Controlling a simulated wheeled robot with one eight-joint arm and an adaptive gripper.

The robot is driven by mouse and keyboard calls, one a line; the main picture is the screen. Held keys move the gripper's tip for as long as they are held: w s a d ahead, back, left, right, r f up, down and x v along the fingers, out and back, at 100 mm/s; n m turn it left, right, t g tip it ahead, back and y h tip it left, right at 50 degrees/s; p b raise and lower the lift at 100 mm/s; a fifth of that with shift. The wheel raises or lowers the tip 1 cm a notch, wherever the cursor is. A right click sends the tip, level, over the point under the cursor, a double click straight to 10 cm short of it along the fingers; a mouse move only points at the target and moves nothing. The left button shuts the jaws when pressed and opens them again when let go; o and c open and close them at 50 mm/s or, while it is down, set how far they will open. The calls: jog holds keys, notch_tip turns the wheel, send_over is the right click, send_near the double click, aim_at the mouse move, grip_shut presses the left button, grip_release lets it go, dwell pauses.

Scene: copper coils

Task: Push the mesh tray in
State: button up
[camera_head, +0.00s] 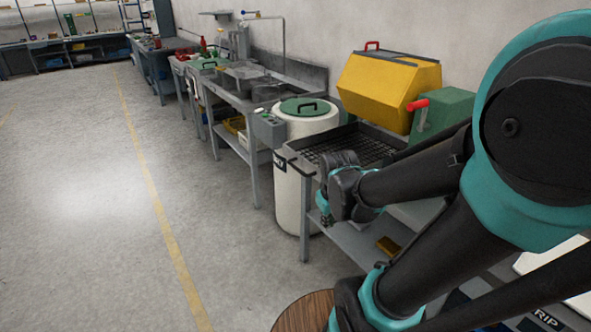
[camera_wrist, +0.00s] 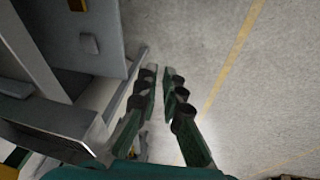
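The dark mesh tray (camera_head: 362,140) sits in the grey bench top (camera_head: 290,155) under a yellow hood, in the head view. My arm hides part of its near right side. My gripper (camera_head: 325,216) is in front of the bench, below the tray's level, and points down. In the wrist view my gripper (camera_wrist: 160,73) has its two green fingers apart by a narrow gap, with bare floor seen between them. It holds nothing. Bench parts fill the left of the wrist view; I cannot make out the mesh there.
A yellow hood (camera_head: 389,86) and a green box with a red handle (camera_head: 417,104) stand behind the tray. A white drum with a green lid (camera_head: 304,107) stands left of it. A round wooden top (camera_head: 304,313) is at the bottom. The floor (camera_head: 90,220) on the left is clear.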

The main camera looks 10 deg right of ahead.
jog(key=w+a+r+n, duration=0.2)
jog(key=w+n, duration=0.1)
jog(key=w+a+r+n+h, duration=0.1)
jog(key=w+a+r+n, duration=0.1)
jog(key=w+n, duration=0.1)
jog(key=w+a+r+n+g, duration=0.1)
jog(key=w+a+r+n, duration=0.1)
jog(key=w+n, duration=0.1)
jog(key=shift+w+r+h, duration=0.3)
jog(key=shift+w, duration=0.5)
grip_shut()
jog(key=w+a+r+n+h, duration=0.2)
jog(key=w+a+r+n, duration=0.4)
jog(key=w+a+n, duration=0.3)
jog(key=w+d+f+n, duration=0.1)
jog(key=w+d+f, duration=0.2)
jog(key=d+f, duration=0.3)
jog(key=shift+f, duration=0.95)
jog(key=shift+w+d, duration=0.1)
jog(key=shift+d, duration=0.05)
jog(key=shift+h, duration=0.3)
jog(key=w+d, duration=0.2)
jog(key=d, duration=0.2)
jog(key=w+d, duration=0.2)
jog(key=d, duration=0.2)
jog(key=w+d, duration=0.3)
jog(key=d, duration=0.2)
jog(key=shift+d, duration=0.1)
jog(key=shift+r, duration=0.1)
